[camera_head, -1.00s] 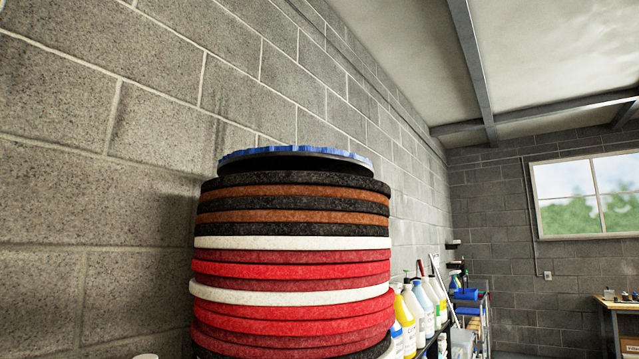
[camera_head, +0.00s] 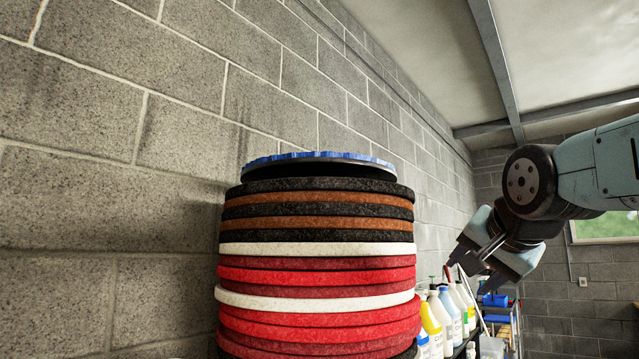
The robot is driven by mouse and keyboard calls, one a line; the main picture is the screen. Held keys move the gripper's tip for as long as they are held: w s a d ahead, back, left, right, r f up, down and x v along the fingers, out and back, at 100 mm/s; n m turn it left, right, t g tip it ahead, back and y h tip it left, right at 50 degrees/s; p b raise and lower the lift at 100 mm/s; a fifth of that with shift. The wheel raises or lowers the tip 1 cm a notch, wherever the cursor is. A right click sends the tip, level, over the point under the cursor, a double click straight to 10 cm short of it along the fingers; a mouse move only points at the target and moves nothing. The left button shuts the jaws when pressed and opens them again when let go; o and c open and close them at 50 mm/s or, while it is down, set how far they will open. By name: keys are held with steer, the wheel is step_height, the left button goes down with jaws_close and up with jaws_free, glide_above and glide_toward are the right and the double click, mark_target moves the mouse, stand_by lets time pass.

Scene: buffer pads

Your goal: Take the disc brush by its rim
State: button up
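The disc brush (camera_head: 320,158) lies on top of a tall stack of round pads (camera_head: 318,250), with a blue upper edge and a dark underside. It sits slightly tilted, and its rim shows along the near side. My gripper (camera_head: 468,278) is to the right of the stack and lower than the brush, with its fingers pointing down and left. The fingers are apart with nothing seen between them. The gripper does not touch the brush or the stack. The far side of the brush is hidden.
A grey block wall (camera_head: 180,120) rises close behind and left of the stack. Several bottles (camera_head: 445,310) stand on a shelf to the right, behind my gripper. A blue item (camera_head: 494,300) is farther back. The space above the brush is clear.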

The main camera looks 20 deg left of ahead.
steer(key=w+a+r+m+t+y, duration=0.1)
steer(key=a+r+m+t+y, duration=0.15)
steer(key=a+r, duration=0.75)
steer(key=m+y, duration=0.3)
steer(key=y, duration=0.1)
glide_toward(337, 169)
steer(key=shift+n, duration=0.25)
steer(key=x, duration=0.6)
steer(key=r+x, duration=0.1)
steer(key=x, duration=0.3)
steer(key=shift+w, duration=0.15)
steer(key=shift+r, duration=0.1)
jaws_close()
